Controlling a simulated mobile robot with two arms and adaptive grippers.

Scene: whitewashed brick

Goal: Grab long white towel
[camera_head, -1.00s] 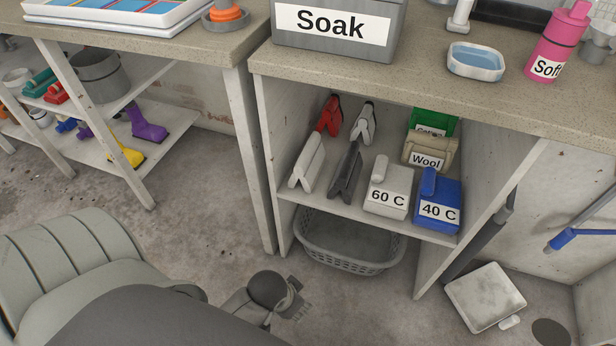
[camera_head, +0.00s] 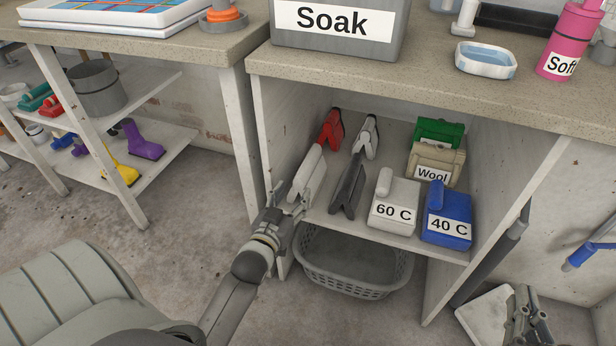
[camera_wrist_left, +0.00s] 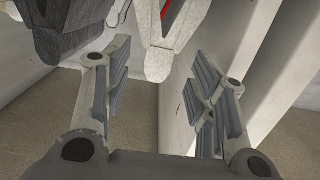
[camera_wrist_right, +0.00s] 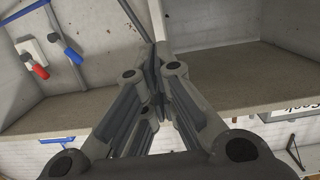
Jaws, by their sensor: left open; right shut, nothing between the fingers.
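A long white folded towel (camera_head: 308,172) leans on the shelf of the cabinet at the far left, with a red one (camera_head: 331,128) behind it. In the left wrist view the white towel (camera_wrist_left: 160,48) has its end between the finger lines, and a dark grey towel (camera_wrist_left: 68,30) is beside it. My left gripper (camera_head: 289,196) is open at the near end of the white towel; I cannot tell if it touches. My right gripper (camera_head: 524,312) is shut and empty at the lower right, and its fingers meet in the right wrist view (camera_wrist_right: 150,85).
Beside the white towel stand a dark grey towel (camera_head: 347,186) and another white one (camera_head: 367,136) behind it. The 60 C (camera_head: 394,205) and 40 C (camera_head: 446,217) boxes stand to the right. A grey basket (camera_head: 355,277) sits below. The cabinet's left wall is close to my left gripper.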

